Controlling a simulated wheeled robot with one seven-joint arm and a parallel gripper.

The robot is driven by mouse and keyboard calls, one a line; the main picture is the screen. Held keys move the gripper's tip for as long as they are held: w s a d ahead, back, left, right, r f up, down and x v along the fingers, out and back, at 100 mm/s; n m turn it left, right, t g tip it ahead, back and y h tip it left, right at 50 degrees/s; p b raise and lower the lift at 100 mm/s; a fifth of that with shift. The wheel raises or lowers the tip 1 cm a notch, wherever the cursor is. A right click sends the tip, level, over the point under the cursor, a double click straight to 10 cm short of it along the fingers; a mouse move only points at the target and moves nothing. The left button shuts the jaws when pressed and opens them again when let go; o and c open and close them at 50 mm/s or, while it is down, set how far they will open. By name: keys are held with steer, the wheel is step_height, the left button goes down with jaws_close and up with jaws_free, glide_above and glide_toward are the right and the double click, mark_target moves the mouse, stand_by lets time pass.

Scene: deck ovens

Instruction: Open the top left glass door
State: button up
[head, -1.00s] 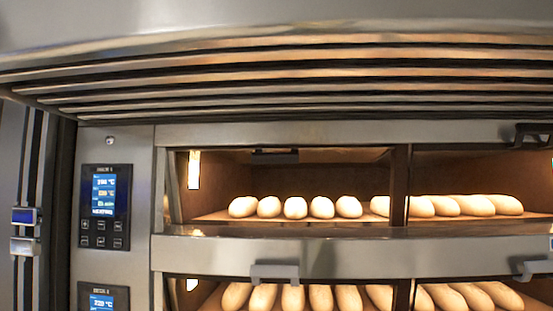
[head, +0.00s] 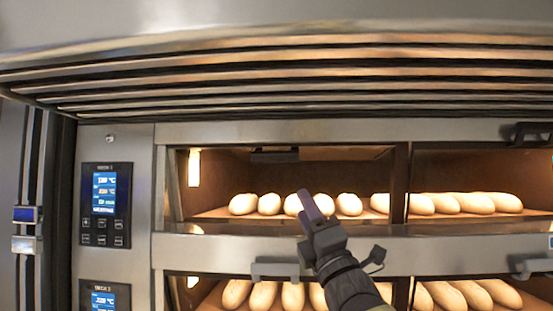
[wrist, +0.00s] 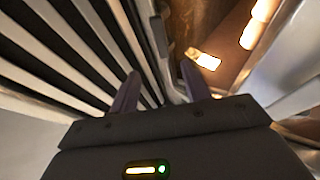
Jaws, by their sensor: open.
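The top left glass door (head: 240,180) is in the upper deck's left bay, with several pale loaves behind it. Its dark handle (head: 275,156) lies near the upper edge of that bay. I cannot tell from the glass whether the door stands ajar. My gripper (head: 305,193) is in front of this bay, pointing up, below and a little right of the handle. In the wrist view my gripper (wrist: 160,80) is open, its two purple fingers apart with nothing held between them. My gripper hides part of the loaves.
A slatted hood (head: 280,75) overhangs the ovens. A control panel (head: 106,205) is at the left. The top right bay has a handle (head: 530,133). The lower left handle (head: 272,271) sits beside my wrist on the metal ledge (head: 205,253).

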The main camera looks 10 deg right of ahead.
mark_target(277, 159)
steer(key=p+x, duration=1.1)
steer(key=x, duration=0.5)
steer(key=shift+w+a+r+p, duration=0.1)
steer(key=shift+w+r+p, duration=0.25)
steer(key=shift+w, duration=0.25)
jaws_close()
